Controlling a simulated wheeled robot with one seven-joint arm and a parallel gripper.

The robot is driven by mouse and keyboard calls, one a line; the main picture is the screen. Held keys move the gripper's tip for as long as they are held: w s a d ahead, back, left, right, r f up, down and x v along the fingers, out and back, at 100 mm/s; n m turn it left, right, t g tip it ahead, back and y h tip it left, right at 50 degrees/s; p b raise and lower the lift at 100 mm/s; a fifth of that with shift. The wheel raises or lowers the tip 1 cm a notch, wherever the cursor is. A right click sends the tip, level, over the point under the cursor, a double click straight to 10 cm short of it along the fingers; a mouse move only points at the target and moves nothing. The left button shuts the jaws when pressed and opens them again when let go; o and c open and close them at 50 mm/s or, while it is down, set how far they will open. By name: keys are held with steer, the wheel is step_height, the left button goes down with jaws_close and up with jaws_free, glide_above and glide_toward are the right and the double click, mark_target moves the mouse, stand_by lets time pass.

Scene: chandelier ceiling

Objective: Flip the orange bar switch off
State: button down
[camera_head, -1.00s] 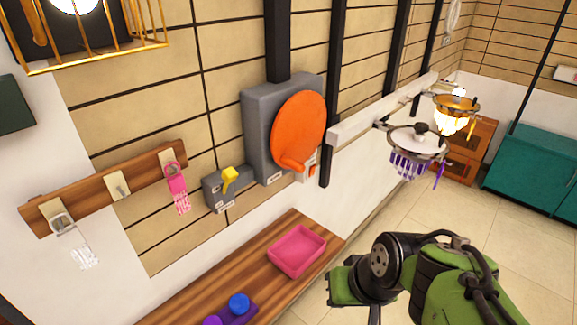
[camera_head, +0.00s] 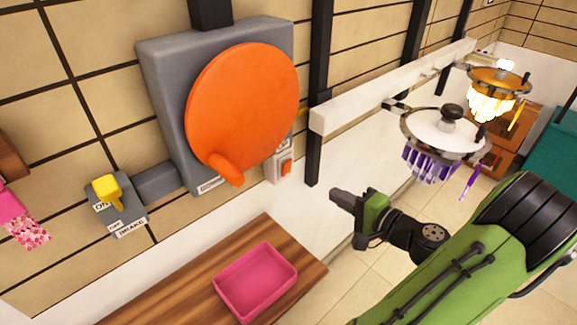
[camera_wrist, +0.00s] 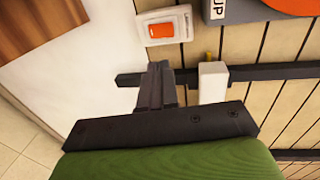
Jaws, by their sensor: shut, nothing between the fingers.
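The orange bar switch (camera_head: 286,167) is a small orange rocker on a white wall plate, just right of the big grey box's lower corner. In the wrist view the switch (camera_wrist: 161,29) shows near the top, whole and uncovered. My gripper (camera_head: 338,198) is shut and empty, right of and a little below the switch in the head view. In the wrist view my gripper's closed fingers (camera_wrist: 157,75) point toward the switch plate with a gap between. Which way the rocker is tilted is hard to tell.
A large orange disc (camera_head: 243,105) with a handle sits on the grey box beside the switch. A white rail (camera_head: 390,88) with hanging lamps juts along the wall at right. A pink tray (camera_head: 256,281) is on the wooden bench below. A yellow brake lever (camera_head: 106,190) is further left.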

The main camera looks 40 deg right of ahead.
mark_target(288, 165)
steer(key=w, duration=0.8)
steer(key=w+f+b, duration=0.1)
steer(key=w, duration=0.4)
steer(key=shift+a, duration=0.3)
steer(key=shift+w, duration=0.4)
steer(key=shift+r, duration=0.15)
